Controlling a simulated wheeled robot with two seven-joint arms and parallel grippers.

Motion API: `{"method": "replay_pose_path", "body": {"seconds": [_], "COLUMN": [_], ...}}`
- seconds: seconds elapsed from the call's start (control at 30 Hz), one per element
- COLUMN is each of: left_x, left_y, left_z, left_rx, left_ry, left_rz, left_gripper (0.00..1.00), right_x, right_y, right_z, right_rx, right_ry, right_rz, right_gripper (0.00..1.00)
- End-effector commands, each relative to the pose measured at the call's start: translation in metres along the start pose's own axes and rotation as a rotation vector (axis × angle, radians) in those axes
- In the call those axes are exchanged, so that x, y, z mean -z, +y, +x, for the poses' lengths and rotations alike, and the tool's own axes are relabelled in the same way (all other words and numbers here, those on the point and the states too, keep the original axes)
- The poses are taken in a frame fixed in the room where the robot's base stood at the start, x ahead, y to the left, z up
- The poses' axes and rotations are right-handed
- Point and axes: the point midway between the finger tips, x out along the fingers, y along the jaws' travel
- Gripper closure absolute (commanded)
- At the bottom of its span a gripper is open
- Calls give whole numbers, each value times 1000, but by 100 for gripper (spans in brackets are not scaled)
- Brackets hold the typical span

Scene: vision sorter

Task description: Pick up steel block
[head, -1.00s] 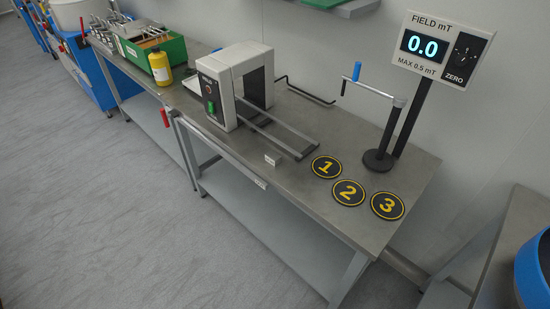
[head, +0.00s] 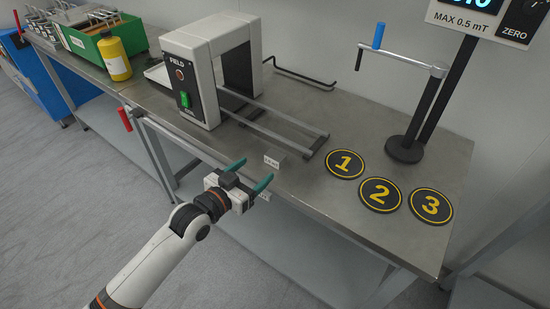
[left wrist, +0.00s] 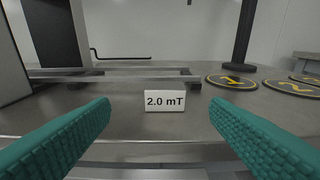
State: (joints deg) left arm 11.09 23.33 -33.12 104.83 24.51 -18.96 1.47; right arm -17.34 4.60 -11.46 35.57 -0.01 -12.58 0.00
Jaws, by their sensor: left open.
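A small grey block, the steel block (head: 279,155), sits on the steel bench near its front edge, just in front of the slotted rails. Its near face has a white label, which reads "2.0 mT" in the left wrist view (left wrist: 165,101). My left gripper (head: 251,172) is open and empty at the bench's front edge, with its teal fingers pointing at the block. In the left wrist view the block stands between and beyond the two fingertips, apart from both. My right gripper is not in view.
A white FIELD device (head: 187,82) with rails (head: 285,122) stands behind the block. Black discs marked 1 (head: 345,164), 2 (head: 380,194) and 3 (head: 431,206) lie to the right. A stand with a crank arm (head: 405,148) is behind them.

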Motion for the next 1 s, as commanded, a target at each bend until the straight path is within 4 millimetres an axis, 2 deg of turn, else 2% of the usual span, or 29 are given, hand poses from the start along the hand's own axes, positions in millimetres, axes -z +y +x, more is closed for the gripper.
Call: {"method": "replay_pose_path", "body": {"seconds": [0.1,0.37,0.63,0.77,0.97,1.0], "left_x": [-1,1,4,4,4,4], "left_y": [0,-1,-7,-7,-7,-7], "left_z": [22,43,82,90,91,91], "left_rx": [-1,-1,-2,-2,-2,-2], "left_ry": [-1,1,1,0,1,1], "left_rz": [-1,0,1,2,1,1], "left_gripper": [29,29,29,29,29,32], "right_x": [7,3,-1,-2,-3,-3], "right_y": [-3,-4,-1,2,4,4], "right_z": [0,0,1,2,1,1], "right_rx": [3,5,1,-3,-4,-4], "right_ry": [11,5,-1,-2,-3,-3], "right_rz": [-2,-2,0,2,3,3], "right_gripper": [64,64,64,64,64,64]}}
